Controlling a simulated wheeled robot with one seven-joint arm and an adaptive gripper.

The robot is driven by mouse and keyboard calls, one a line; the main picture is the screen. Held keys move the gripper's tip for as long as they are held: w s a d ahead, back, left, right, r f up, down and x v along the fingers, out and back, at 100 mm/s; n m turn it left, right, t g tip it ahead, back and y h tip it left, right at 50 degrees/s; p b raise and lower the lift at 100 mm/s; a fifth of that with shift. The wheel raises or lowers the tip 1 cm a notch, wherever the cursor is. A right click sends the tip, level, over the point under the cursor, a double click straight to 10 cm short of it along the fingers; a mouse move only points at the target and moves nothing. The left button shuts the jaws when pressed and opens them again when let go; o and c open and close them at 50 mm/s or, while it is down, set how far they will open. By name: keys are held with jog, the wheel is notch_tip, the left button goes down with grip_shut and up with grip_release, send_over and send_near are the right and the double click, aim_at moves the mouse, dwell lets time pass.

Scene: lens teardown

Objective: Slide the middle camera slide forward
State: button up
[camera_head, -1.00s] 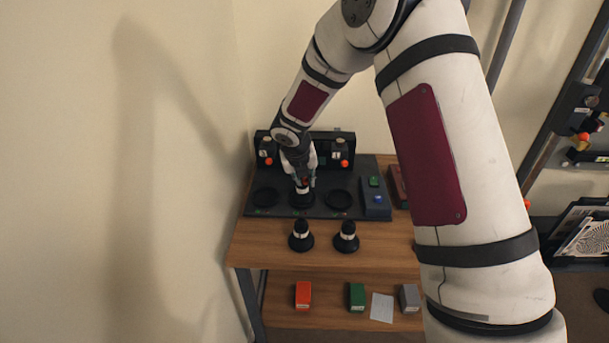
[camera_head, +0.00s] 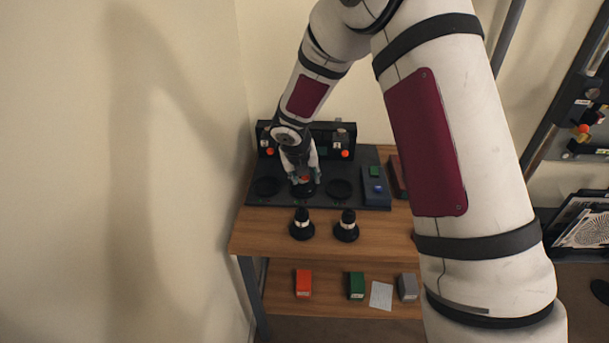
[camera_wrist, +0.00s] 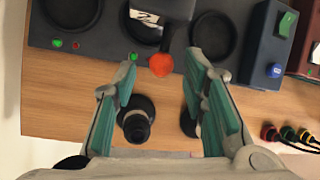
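The middle camera slide shows in the wrist view as a white plate marked 2 (camera_wrist: 144,17) with an orange-red knob (camera_wrist: 161,65) in front of it. It stands forward over the middle ring (camera_wrist: 140,33), which it partly hides. In the head view its knob (camera_head: 304,178) is nearer the front than the left knob (camera_head: 270,151) and right knob (camera_head: 345,153). My gripper (camera_wrist: 161,72) is open, with its green-padded fingers on either side of the knob and gaps between. In the head view my gripper (camera_head: 304,181) covers much of the slide.
Two black lenses (camera_head: 301,226) (camera_head: 347,228) stand on the wooden table (camera_head: 270,238) in front of the dark panel (camera_head: 335,204). A box with green and blue buttons (camera_head: 375,187) stands at right. Red, green and grey boxes (camera_head: 303,283) (camera_head: 356,286) (camera_head: 408,287) sit on the lower shelf.

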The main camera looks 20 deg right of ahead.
jog(key=v, duration=1.2)
jog(key=s+d+r+m, duration=0.3)
jog(key=s+r+m, duration=0.3)
jog(key=s+m, duration=0.25)
jog(key=s+d+r+m, duration=0.3)
jog(key=s+r+m, duration=0.4)
jog(key=m, duration=0.2)
jog(key=s+a+r+m+y, duration=0.1)
jog(key=s+m+y, duration=0.1)
jog(key=s+m, duration=1.5)
jog(key=shift+s+m+y, duration=0.15)
jog(key=shift+m+y, duration=0.15)
jog(key=shift+m, duration=0.05)
